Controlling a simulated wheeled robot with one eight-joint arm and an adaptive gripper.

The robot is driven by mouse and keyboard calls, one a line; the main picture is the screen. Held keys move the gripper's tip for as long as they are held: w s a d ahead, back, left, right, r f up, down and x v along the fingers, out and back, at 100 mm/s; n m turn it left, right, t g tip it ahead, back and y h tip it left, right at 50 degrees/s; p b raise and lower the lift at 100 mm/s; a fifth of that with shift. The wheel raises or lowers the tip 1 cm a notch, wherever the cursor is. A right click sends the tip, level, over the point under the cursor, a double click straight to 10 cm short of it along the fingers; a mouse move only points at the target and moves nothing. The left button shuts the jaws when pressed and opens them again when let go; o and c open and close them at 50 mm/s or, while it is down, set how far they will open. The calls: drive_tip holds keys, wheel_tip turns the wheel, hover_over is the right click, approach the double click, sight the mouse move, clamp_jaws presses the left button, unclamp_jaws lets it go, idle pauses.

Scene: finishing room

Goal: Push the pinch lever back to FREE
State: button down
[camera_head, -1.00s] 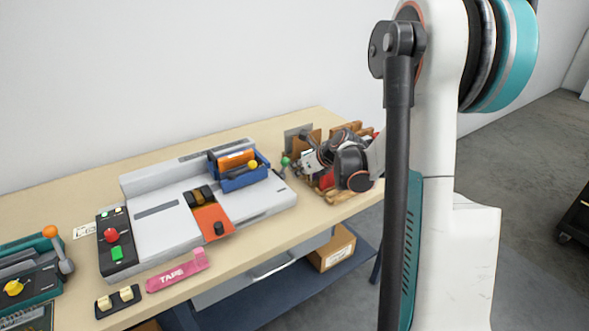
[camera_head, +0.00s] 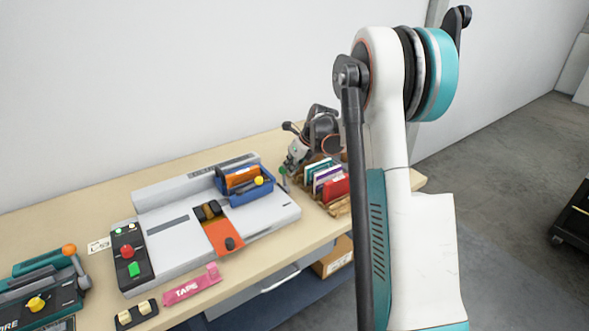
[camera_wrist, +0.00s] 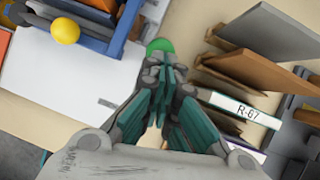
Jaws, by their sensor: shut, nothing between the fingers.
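A lever with a green knob (camera_head: 283,171) stands at the right end of the grey-white machine (camera_head: 165,262). I take it for the pinch lever, but no FREE marking is legible. My gripper (camera_head: 290,166) is right beside the knob in the head view. In the wrist view the green knob (camera_wrist: 160,46) shows just beyond the shut fingertips of my gripper (camera_wrist: 165,72). The fingers hold nothing. I cannot tell whether they touch the knob. The lever's shaft is mostly hidden by the fingers in the wrist view.
The pink tape holder (camera_head: 192,288) lies in front.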

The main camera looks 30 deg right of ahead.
drive_tip(key=shift+w, duration=1)
